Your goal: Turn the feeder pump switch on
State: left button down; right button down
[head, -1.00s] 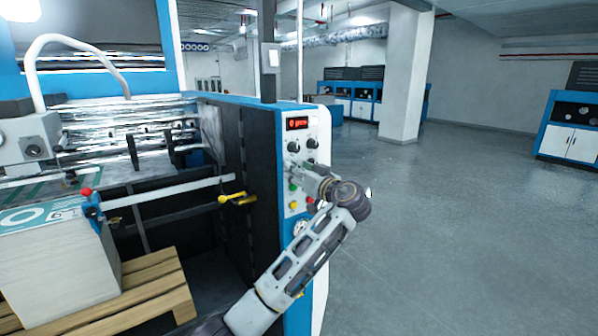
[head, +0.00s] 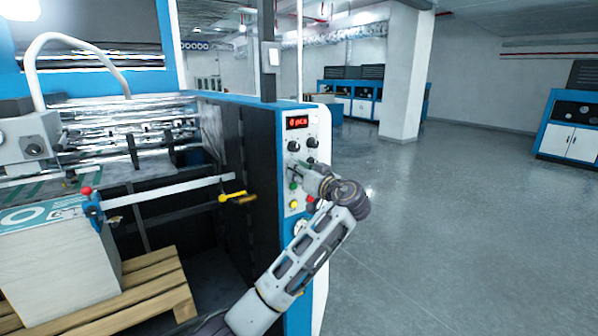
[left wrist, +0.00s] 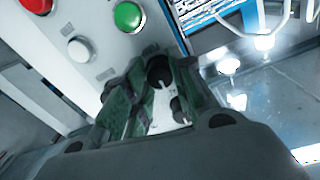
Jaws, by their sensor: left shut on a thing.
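The control panel (head: 297,130) is a white face on the blue end of the machine, with a red lit display (head: 297,123), black knobs and coloured buttons. My left gripper (head: 298,168) is at the panel, below the upper knobs (head: 293,147) and above the green button (head: 294,186). In the left wrist view, the fingers of my left gripper (left wrist: 160,85) are on either side of a black rotary switch (left wrist: 158,68) and shut on it. Its label cannot be read. A second dark knob (left wrist: 180,108) shows between the fingers. My right gripper is not in view.
The wrist view shows a green button (left wrist: 129,17), a white button (left wrist: 79,48) and a red button (left wrist: 37,4) close by. A yellow handle (head: 236,198) and a paper stack (head: 62,265) on a pallet (head: 160,295) are left. The floor at right is clear.

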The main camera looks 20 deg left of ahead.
pick_arm(q)
jog(key=shift+r+m+g+p, duration=0.15)
jog(key=shift+m+g+p, duration=0.15)
jog(key=shift+m+p, duration=4.15)
jog(key=shift+m+b, duration=1.15)
jog(key=shift+b, duration=0.05)
jog(key=c, duration=1.2)
grip_release()
